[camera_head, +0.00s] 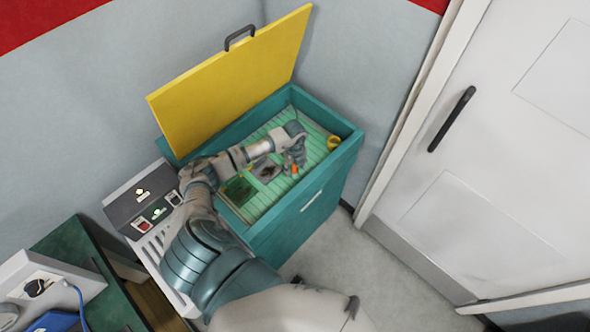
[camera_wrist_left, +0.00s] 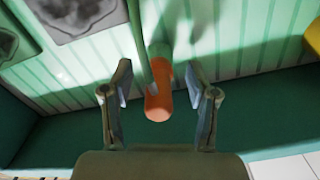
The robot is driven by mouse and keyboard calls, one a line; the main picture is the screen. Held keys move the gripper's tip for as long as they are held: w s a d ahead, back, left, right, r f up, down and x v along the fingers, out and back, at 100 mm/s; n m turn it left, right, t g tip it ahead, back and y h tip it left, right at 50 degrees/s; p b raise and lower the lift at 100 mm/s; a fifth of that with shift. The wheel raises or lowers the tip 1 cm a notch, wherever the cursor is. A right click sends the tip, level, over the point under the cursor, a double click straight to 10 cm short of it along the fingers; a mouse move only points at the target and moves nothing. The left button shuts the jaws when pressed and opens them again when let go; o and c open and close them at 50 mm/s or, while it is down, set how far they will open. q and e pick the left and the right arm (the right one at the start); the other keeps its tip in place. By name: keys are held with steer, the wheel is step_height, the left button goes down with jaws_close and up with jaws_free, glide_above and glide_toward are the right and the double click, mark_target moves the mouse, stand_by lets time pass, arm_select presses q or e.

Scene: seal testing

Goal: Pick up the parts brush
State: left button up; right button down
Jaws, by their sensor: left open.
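An orange-ended piece, which looks like the parts brush (camera_wrist_left: 158,98), shows in the left wrist view with its orange end toward me. A thin green strip runs beside it, and its far end is unclear. In the head view it is a small orange spot (camera_head: 294,170) inside the teal bin. My left gripper (camera_wrist_left: 159,68) is open, with one finger on each side of the orange piece and visible gaps between. In the head view my left gripper (camera_head: 292,159) reaches down into the bin and partly hides the piece. My right gripper is not in view.
The teal bin (camera_head: 320,205) has raised walls and a ribbed green floor. Its yellow lid (camera_head: 235,80) stands open behind. Dark square pieces (camera_head: 238,190) and a yellow round item (camera_head: 333,142) lie inside. A control box (camera_head: 142,200) stands at the left; a white door (camera_head: 480,150) is at right.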

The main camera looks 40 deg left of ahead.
arm_select(q)
steer(key=shift+f, duration=0.15)
jaws_close()
step_height(320, 180, up, 10)
steer(key=shift+r+b, duration=0.1)
steer(key=shift+b, duration=0.25)
stand_by(0.3)
steer(key=shift+w, duration=0.1)
